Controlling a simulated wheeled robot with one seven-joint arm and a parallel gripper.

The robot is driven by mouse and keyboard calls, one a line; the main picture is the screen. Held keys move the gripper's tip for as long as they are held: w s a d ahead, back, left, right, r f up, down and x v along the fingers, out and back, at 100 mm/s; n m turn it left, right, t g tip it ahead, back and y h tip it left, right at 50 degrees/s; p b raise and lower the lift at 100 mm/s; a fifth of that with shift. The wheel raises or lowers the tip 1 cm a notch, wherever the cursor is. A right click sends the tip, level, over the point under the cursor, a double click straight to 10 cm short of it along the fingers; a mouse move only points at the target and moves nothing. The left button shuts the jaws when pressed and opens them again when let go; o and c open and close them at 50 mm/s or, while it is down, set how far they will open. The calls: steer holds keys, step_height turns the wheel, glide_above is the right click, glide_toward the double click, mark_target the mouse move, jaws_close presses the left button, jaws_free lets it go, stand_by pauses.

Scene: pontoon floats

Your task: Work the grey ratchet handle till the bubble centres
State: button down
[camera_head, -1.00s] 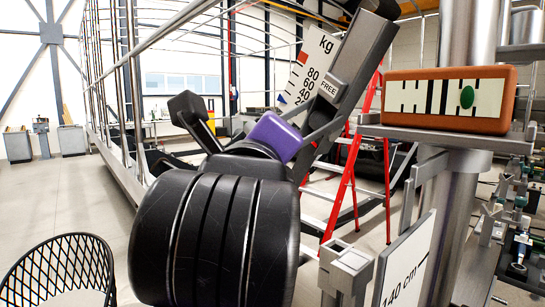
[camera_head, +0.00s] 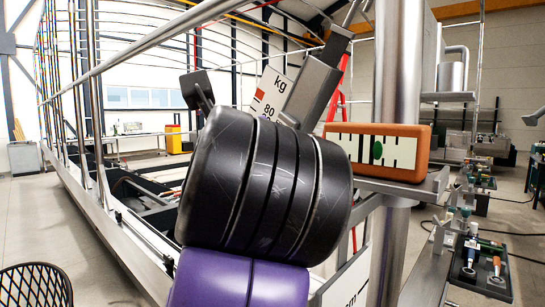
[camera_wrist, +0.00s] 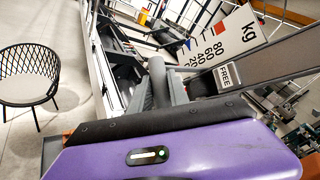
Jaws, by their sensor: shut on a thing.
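The orange spirit level (camera_head: 405,165) sits on a grey bracket in the head view. Its green bubble (camera_head: 377,150) lies in the white vial, near the middle and between dark marks. In the wrist view my gripper (camera_wrist: 168,85) is shut on the grey ratchet handle (camera_wrist: 275,65); the grip itself is partly hidden. A FREE label (camera_wrist: 230,75) is on the grey part beside it. In the head view a grey bar (camera_head: 314,85) of this mechanism rises behind my arm, which hides my gripper and the lower part.
A kg scale plate (camera_head: 270,95) stands behind the mechanism, with a red ladder (camera_head: 338,100) beyond. A metal post (camera_head: 400,80) rises beside the level. A black mesh chair (camera_head: 35,287) is at lower left. Tools (camera_head: 485,262) lie on the bench at right.

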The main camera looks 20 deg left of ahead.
steer(key=shift+w+d, duration=0.3)
steer(key=shift+w, duration=0.05)
steer(key=c, duration=1.5)
jaws_free()
steer(key=shift+w+f, duration=0.1)
steer(key=shift+c, duration=0.2)
steer(key=shift+a, duration=0.1)
steer(key=shift+s, duration=0.25)
steer(key=b+v, duration=0.2)
steer(key=v, duration=0.5)
steer(key=shift+s+b, duration=0.25)
steer(key=shift+b, duration=0.05)
